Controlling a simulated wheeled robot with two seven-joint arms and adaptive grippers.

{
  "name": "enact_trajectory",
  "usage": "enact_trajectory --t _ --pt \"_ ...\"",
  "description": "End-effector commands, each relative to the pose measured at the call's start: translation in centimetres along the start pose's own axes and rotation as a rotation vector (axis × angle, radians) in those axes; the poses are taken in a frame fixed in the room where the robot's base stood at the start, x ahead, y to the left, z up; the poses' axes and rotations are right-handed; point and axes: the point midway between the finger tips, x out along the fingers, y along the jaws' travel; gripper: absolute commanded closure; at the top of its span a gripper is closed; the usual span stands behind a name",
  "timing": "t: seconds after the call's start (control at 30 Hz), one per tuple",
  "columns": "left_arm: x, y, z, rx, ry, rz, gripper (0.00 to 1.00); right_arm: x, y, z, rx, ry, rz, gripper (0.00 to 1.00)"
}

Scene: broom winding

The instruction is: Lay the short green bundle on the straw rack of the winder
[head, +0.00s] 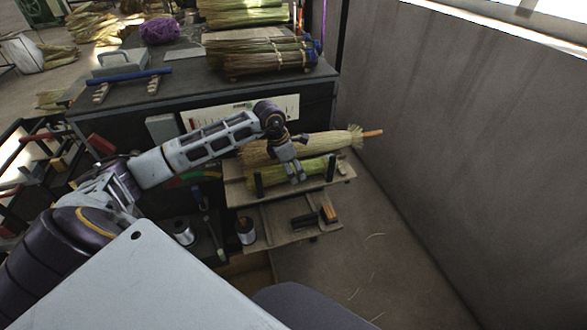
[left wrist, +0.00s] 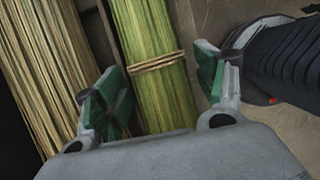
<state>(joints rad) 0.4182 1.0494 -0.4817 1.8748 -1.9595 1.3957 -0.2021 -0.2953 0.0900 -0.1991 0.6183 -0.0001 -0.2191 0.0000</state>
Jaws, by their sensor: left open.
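The short green bundle (head: 312,168) lies on a wooden rack (head: 293,190) with dark upright posts at its front. In the left wrist view the bundle (left wrist: 152,40) runs lengthwise, with a tan tie around it. My left gripper (head: 294,178) is over the bundle. Its green-padded fingers (left wrist: 160,92) are spread, one on each side of the bundle in the picture, with nothing clamped between them. I cannot tell whether they touch the stalks. The gripper hides part of the bundle in the head view. My right gripper is not in view.
A larger straw broom (head: 310,146) with a wooden handle lies just behind the bundle. A lower shelf (head: 285,217) holds dark and orange pieces. Wire spools (head: 246,232) stand to the left. A dark bench (head: 190,95) is behind, and a grey wall (head: 470,130) is to the right.

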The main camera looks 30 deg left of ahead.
Motion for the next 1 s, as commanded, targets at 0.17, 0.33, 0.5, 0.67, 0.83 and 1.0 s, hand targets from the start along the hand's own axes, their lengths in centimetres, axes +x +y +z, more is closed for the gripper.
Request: enact_trajectory --t 0.17,0.33,0.5,0.67,0.83,1.0 --pt "-1.1 0.1 0.0 0.0 -0.001 0.003 0.29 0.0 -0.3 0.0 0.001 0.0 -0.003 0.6" --pt "-3.0 0.1 0.0 0.001 0.0 0.004 0.29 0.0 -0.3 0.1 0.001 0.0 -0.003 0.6" --pt "-5.6 0.1 0.0 0.0 -0.002 0.004 0.29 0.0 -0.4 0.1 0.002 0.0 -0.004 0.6" --pt "-8.0 0.1 0.0 0.0 -0.001 0.004 0.29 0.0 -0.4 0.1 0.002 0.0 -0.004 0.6" --pt "-10.1 0.1 0.0 0.001 0.0 0.003 0.29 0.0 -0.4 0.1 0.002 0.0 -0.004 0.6" --pt "-11.5 0.1 0.0 0.0 -0.001 0.002 0.29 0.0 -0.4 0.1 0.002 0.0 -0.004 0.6"
